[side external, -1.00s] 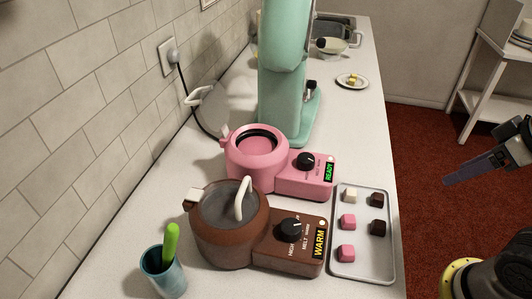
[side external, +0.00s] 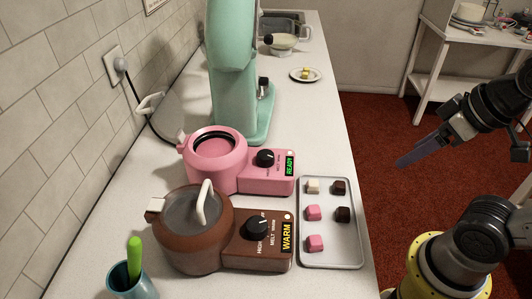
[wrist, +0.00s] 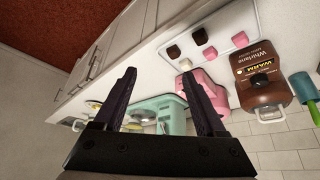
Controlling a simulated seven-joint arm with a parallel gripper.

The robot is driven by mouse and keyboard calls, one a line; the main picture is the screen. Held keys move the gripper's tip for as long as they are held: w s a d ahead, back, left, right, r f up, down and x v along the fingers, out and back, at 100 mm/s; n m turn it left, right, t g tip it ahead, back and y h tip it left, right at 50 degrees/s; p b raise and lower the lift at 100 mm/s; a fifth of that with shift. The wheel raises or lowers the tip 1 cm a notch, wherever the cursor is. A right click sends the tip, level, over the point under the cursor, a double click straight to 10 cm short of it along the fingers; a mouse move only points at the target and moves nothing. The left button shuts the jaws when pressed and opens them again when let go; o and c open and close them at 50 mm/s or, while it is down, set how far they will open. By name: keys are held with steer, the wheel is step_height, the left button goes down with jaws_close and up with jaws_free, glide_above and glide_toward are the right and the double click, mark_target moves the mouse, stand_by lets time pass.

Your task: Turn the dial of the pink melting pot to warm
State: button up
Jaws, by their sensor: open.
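The pink melting pot (side external: 215,171) stands on the counter. Its black dial (side external: 266,158) sits on the front box, beside a display (side external: 290,163) that reads READY in green. I cannot clearly read the dial's setting. In the wrist view the pink pot (wrist: 214,82) is partly hidden behind the right finger, and its dial is not clear. My gripper (side external: 402,162) is in the air to the right of the counter, well apart from the pot. In the wrist view my gripper (wrist: 159,73) has its two dark fingers apart, with nothing between them.
A brown melting pot (side external: 190,232) reading WARM stands in front of the pink one. A tray (side external: 334,256) with several pink, dark and white cubes lies to their right. A mint stand mixer (side external: 232,70) stands behind. A cup (side external: 130,280) holds a green-handled tool.

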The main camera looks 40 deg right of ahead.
steer(key=shift+o, duration=0.3)
steer(key=shift+s+r, duration=0.15)
steer(key=shift+r, duration=0.2)
steer(key=w+a+r+g, duration=0.1)
steer(key=w+r, duration=0.5)
steer(key=r, duration=0.2)
steer(key=n+g, duration=0.2)
steer(key=g, duration=0.3)
glide_above(265, 154)
step_height(265, 154, down, 5)
step_height(265, 154, down, 13)
steer(key=shift+s+f, duration=0.1)
steer(key=shift+c, duration=0.2)
jaws_close()
